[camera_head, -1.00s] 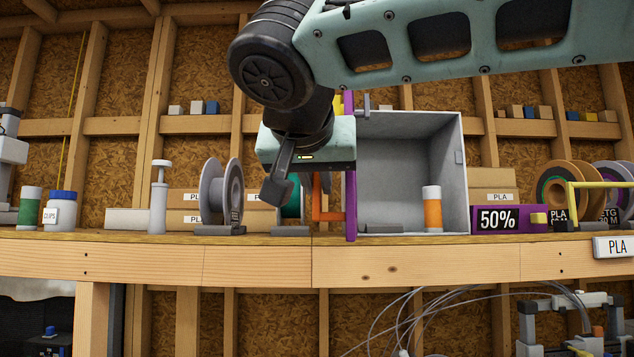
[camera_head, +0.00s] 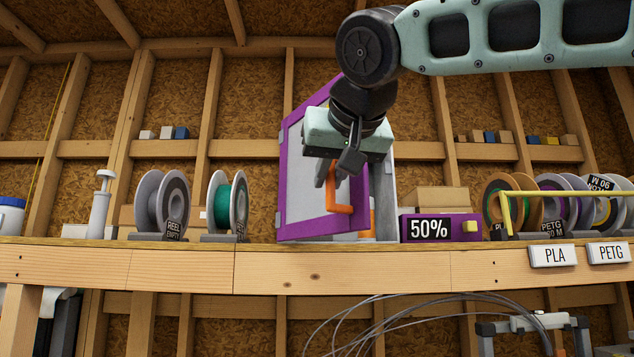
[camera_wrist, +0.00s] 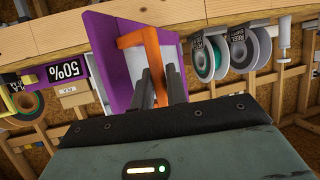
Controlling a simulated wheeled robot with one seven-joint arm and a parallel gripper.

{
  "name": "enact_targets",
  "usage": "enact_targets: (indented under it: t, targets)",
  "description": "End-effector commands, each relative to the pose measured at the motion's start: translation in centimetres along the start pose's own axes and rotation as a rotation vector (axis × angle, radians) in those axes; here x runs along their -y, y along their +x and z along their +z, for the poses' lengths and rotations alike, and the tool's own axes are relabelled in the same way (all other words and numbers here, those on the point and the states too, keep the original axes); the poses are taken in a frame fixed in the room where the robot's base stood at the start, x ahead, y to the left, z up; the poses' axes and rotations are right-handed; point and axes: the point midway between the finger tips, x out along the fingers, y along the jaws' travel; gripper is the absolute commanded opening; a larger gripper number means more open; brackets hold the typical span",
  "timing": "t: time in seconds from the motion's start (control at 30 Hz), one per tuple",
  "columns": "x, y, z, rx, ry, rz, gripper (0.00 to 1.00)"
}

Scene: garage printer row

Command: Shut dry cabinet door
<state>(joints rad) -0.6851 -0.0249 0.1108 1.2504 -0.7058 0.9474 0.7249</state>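The dry cabinet's door (camera_head: 308,175) has a purple frame around a pale panel and stands partly open, angled out from the cabinet. The grey cabinet body (camera_head: 386,205) shows as a narrow strip to its right, mostly hidden behind the door and my gripper. The orange handle (camera_head: 341,208) sticks out from the door's front. My gripper (camera_head: 330,178) is at the handle, its dark fingers on both sides of the upright bar. In the wrist view, the handle (camera_wrist: 143,42) runs between the fingers (camera_wrist: 162,85), with the purple door (camera_wrist: 103,25) behind it.
A purple 50% display box (camera_head: 440,228) stands right of the cabinet on the wooden shelf (camera_head: 200,268). Filament spools (camera_head: 228,205) and a white pump bottle (camera_head: 100,208) stand to the left. More spools stand behind a yellow rail (camera_head: 555,195) at the right.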

Motion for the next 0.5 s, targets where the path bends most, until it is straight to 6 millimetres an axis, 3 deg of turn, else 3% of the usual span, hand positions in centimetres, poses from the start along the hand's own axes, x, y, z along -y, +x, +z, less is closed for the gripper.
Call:
enact_targets:
  t: [0.2,0.5]
  targets:
    - [-2.5,0.7,-0.3,-0.001,0.004,0.006,0.0]
    - [-3.7,1.0,-0.5,-0.002,0.002,0.005,0.0]
